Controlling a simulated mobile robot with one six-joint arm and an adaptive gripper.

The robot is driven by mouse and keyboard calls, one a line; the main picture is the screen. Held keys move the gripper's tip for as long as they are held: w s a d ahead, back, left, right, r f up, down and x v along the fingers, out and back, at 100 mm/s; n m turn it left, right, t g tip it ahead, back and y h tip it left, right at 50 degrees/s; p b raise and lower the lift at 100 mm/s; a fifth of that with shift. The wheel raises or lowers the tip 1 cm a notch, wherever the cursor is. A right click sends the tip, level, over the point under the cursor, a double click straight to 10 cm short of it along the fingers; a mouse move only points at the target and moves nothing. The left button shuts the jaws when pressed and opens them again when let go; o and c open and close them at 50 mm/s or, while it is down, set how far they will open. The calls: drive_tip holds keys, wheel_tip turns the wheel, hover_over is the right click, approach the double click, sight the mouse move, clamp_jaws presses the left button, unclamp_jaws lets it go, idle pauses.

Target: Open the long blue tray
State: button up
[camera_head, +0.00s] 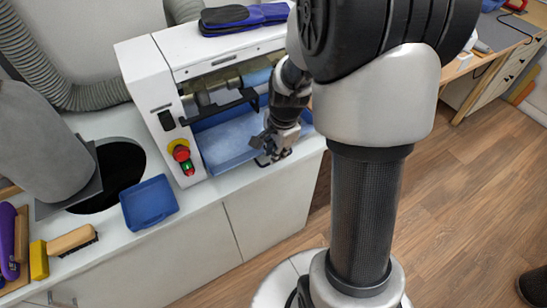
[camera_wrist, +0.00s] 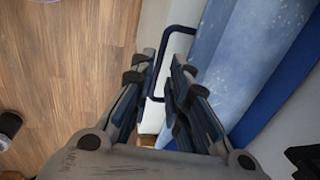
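The long blue tray (camera_head: 225,142) sits low in the front of the white machine. In the wrist view its blue, light-speckled surface (camera_wrist: 238,50) fills the upper right. A thin dark blue handle (camera_wrist: 172,29) sticks out from the tray's end. My gripper (camera_head: 268,152) is at the right part of the tray, near the counter's front edge. In the wrist view my gripper (camera_wrist: 164,62) is open, its two fingers apart on either side of the handle's outer bar. I cannot tell whether a finger touches the bar. My arm hides part of the tray in the head view.
The white machine (camera_head: 153,85) has a red knob and green button (camera_head: 184,160). A small blue tray (camera_head: 148,202) and brushes (camera_head: 72,241) are on the counter to the left. Blue and black insoles or shoes (camera_head: 243,18) lie on the machine. Wooden floor (camera_head: 470,190) is open at right.

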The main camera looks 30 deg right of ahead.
drive_tip(key=shift+w+f+b, duration=0.15)
drive_tip(key=shift+f+b, duration=0.05)
drive_tip(key=shift+f, duration=0.6)
drive_tip(key=shift+w+f+b, duration=0.15)
drive_tip(key=shift+f+b, duration=0.05)
drive_tip(key=shift+f, duration=0.6)
clamp_jaws()
drive_tip(key=shift+s, duration=0.1)
